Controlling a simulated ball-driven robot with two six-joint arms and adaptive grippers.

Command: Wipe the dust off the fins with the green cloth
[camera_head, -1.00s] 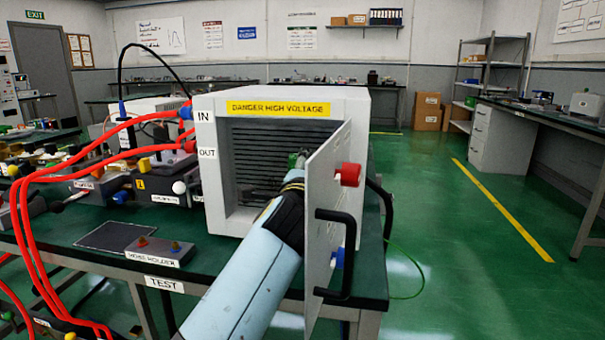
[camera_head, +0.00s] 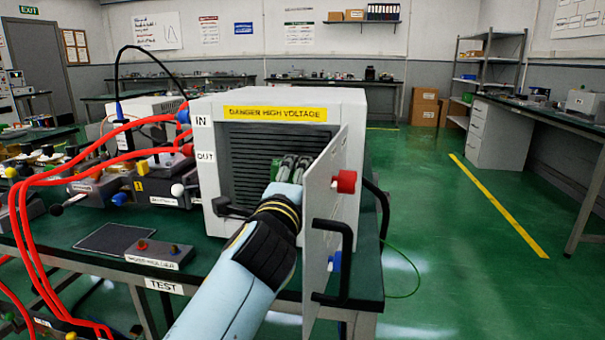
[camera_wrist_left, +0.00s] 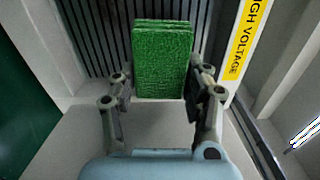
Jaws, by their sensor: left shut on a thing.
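The green cloth (camera_head: 276,170) is a folded block gripped in my left gripper (camera_head: 289,168), inside the open front of the grey high-voltage box (camera_head: 345,104). The cloth (camera_wrist_left: 162,58) stands out between both fingers of my left gripper (camera_wrist_left: 162,88) in the left wrist view. The fins (camera_head: 270,142) are dark horizontal slats at the back of the box's opening; they also show behind the cloth in the wrist view (camera_wrist_left: 88,25). I cannot tell whether the cloth touches them. Dust is too faint to make out. My right gripper is not in view.
Red hoses (camera_head: 60,182) run along the left.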

